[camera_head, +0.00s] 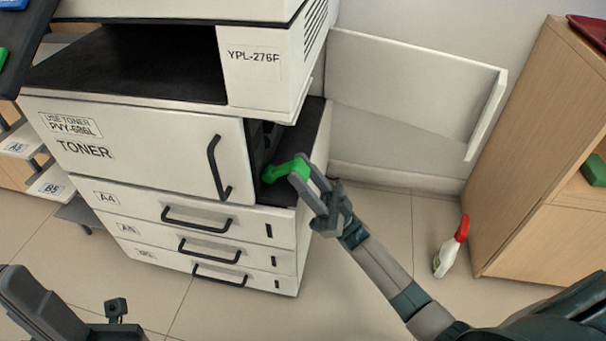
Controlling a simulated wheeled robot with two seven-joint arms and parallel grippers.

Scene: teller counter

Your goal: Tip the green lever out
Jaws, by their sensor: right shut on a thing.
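The green lever (283,170) sits inside the open right side of a white copier (160,130), beside the toner front cover. It shows as a bent green piece against the dark interior. My right gripper (300,172) reaches in from the lower right and is shut on the lever's upper right end. The fingers hide part of that end. My left arm shows at the lower left; I cannot make out its gripper's fingers.
The copier's side door (415,85) stands open to the right. Below the toner cover are paper drawers (205,248) with black handles. A wooden cabinet (545,150) stands at right. A white bottle with a red top (449,252) is on the floor (375,215) beside it.

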